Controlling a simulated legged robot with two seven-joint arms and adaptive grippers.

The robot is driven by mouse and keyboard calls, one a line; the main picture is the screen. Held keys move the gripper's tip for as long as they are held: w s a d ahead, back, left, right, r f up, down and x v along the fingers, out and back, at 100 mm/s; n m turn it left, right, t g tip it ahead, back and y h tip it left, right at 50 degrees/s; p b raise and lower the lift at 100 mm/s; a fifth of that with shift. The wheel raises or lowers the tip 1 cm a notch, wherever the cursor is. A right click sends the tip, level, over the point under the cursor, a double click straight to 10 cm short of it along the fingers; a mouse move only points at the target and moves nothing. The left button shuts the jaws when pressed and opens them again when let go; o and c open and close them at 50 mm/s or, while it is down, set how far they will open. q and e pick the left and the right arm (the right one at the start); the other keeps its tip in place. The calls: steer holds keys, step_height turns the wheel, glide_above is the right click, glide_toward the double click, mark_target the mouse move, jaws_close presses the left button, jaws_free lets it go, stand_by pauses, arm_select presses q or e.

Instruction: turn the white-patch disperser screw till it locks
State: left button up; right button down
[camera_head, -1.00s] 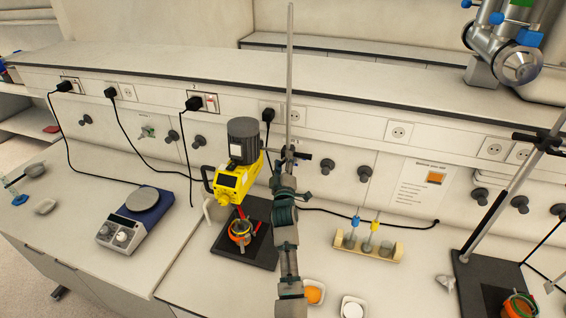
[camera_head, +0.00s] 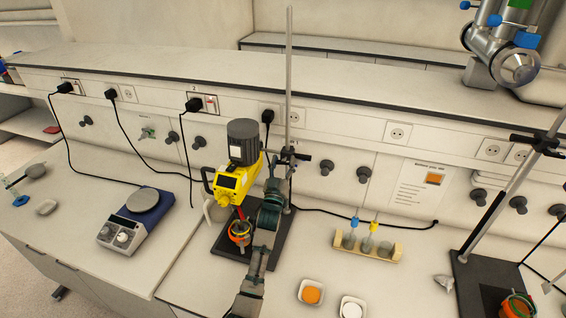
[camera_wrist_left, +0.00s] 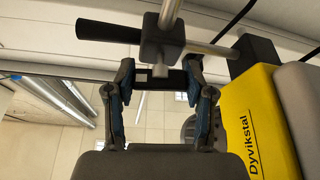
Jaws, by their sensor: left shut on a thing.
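The yellow disperser (camera_head: 233,182) with a grey motor hangs on an upright metal rod (camera_head: 289,75). In the left wrist view its yellow housing (camera_wrist_left: 260,120) fills the right side. A dark clamp (camera_head: 286,155) joins it to the rod; the clamp also shows at the top of the left wrist view (camera_wrist_left: 162,42). My left gripper (camera_head: 274,172) is at the clamp. In the left wrist view its fingers (camera_wrist_left: 160,72) are shut on a dark screw part below the clamp block. My right gripper is not in view.
An orange-banded vessel (camera_head: 239,232) stands under the disperser on a black base (camera_head: 272,247). A blue hotplate (camera_head: 134,220) is to the left. A tube rack (camera_head: 367,250) and two small dishes are to the right. Another stand (camera_head: 495,205) is at far right.

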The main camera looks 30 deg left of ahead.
arm_select(q)
steer(key=shift+f+m+h, duration=0.25)
steer(key=shift+m+h, duration=0.15)
steer(key=shift+m, duration=0.3)
steer(key=shift+f+m+h, duration=0.25)
steer(key=shift+m+h, duration=0.15)
steer(key=shift+m, duration=0.3)
steer(key=o, duration=1)
steer(key=shift+o, duration=0.8)
steer(key=shift+w+a+r, duration=0.1)
steer(key=shift+w+r, duration=0.05)
steer(key=v, duration=1.2)
steer(key=shift+f+p, duration=0.25)
steer(key=shift+p, duration=0.05)
steer(key=shift+a, duration=0.15)
